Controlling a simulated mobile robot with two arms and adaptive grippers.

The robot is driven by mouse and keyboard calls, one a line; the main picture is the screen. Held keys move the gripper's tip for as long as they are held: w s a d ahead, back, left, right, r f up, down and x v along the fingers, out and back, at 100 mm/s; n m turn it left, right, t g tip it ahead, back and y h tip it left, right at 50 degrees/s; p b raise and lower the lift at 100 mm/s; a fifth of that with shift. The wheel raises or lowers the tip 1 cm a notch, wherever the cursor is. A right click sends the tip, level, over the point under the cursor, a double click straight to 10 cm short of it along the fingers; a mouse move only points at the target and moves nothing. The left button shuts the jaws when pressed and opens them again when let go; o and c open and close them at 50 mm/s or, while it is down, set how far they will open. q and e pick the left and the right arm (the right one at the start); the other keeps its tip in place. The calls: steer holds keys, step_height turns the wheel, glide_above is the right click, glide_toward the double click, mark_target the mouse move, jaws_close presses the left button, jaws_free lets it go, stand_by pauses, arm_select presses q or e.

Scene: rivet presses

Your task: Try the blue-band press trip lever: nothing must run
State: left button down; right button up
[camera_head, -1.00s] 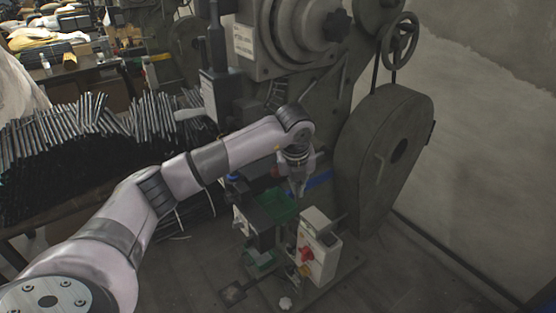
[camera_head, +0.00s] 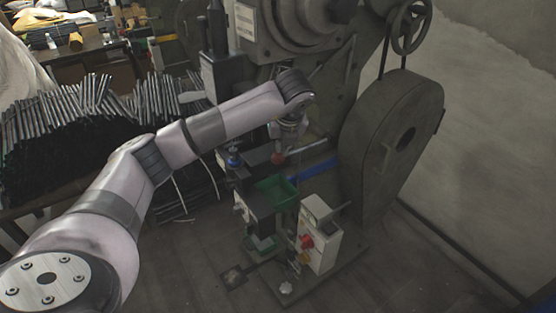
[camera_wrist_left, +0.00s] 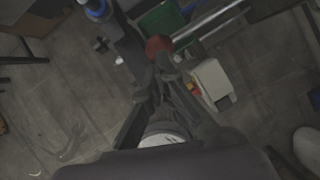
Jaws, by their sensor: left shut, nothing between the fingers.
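The blue-band press (camera_head: 392,135) has a blue band (camera_head: 314,168) low on its body. Its trip lever is a pale rod (camera_head: 308,147) ending in a red ball knob (camera_head: 278,158). The knob also shows in the left wrist view (camera_wrist_left: 158,45), with the rod (camera_wrist_left: 210,23) running up and right. My left gripper (camera_head: 286,142) is shut and empty, pointing down at the knob. In the left wrist view, its fingertips (camera_wrist_left: 160,68) are right by the knob; I cannot tell whether they touch it. My right gripper is not in view.
A pale control box (camera_head: 320,235) with a red button (camera_head: 307,242) stands in front of the press. A green tray (camera_head: 277,190) lies below the knob. Many dark rods (camera_head: 70,140) are stacked at left. A handwheel (camera_head: 411,28) is at upper right. The front floor is mostly clear.

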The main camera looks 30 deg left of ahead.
mark_target(278, 157)
arm_select(q)
steer(key=b+x, duration=0.1)
steer(key=x, duration=0.2)
steer(key=shift+f, duration=0.4)
steer(key=shift+w+a+f+b, duration=0.3)
steer(key=shift+f+b, duration=0.2)
steer(key=shift+f, duration=0.1)
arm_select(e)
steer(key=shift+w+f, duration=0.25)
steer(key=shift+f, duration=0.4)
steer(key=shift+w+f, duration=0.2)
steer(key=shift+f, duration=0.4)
arm_select(q)
steer(key=shift+f, duration=0.1)
step_height(278, 157, down, 4)
steer(key=b, duration=0.3)
steer(key=shift+f+b, duration=0.2)
steer(key=shift+b, duration=0.2)
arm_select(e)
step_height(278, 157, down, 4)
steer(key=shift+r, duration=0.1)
